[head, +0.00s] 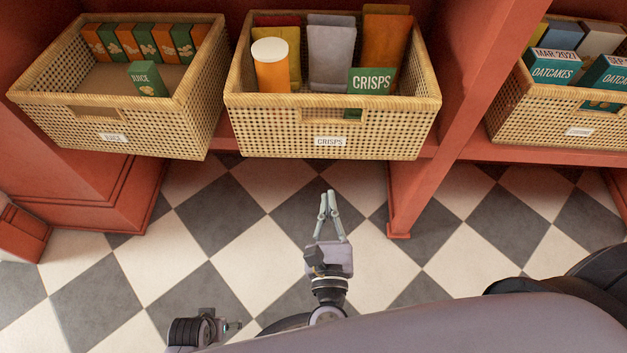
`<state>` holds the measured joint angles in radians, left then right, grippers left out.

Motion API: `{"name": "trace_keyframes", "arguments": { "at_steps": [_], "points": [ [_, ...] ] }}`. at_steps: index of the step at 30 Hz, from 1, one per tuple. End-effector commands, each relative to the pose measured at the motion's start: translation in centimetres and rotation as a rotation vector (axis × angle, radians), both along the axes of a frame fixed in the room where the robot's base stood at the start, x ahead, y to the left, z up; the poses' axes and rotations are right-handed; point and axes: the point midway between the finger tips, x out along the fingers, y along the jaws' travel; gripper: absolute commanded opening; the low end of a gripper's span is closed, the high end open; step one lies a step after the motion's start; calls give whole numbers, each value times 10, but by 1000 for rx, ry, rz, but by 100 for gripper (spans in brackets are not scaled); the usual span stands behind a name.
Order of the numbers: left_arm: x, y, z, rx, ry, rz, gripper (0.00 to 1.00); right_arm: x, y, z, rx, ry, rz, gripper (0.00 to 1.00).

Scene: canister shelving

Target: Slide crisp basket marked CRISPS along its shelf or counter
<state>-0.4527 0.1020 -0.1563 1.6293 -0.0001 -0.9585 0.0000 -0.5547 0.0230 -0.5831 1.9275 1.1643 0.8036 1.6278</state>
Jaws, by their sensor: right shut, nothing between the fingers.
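The crisp basket (255,128) is woven wicker with a white CRISPS label on its front, below a handle slot. It stands on the red shelf in the upper middle of the head view. It holds an orange canister with a white lid, several upright packs and a green CRISPS card. My right gripper (328,200) is shut and empty. In the picture its fingertips lie just below the basket's front and point toward it, apart from it.
A wicker basket (190,128) with juice cartons stands close on the left. A red upright post (465,100) is on the right, with an oatcakes basket (510,124) beyond it. Checkered floor (230,250) lies open below the shelf.

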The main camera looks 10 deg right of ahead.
Motion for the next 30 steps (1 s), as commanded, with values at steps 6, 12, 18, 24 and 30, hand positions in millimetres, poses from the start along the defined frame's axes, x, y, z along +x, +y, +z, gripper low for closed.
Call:
{"name": "trace_keyframes", "arguments": {
  "at_steps": [6,12,18,24,30],
  "points": [
    [3,-1,-1,-1,-3,1,78,3,-9,6,126,-31,-44,0],
    [-3,0,-10,0,5,-1,78,35,-18,8,122,-32,-43,0],
    [-10,1,-24,1,12,-2,78,77,-30,8,119,-32,-42,0],
    [-17,2,-35,1,19,-4,78,112,-40,7,119,-30,-40,0],
    [-21,3,-40,2,21,-5,78,129,-45,6,119,-28,-41,0]
  ]
}}
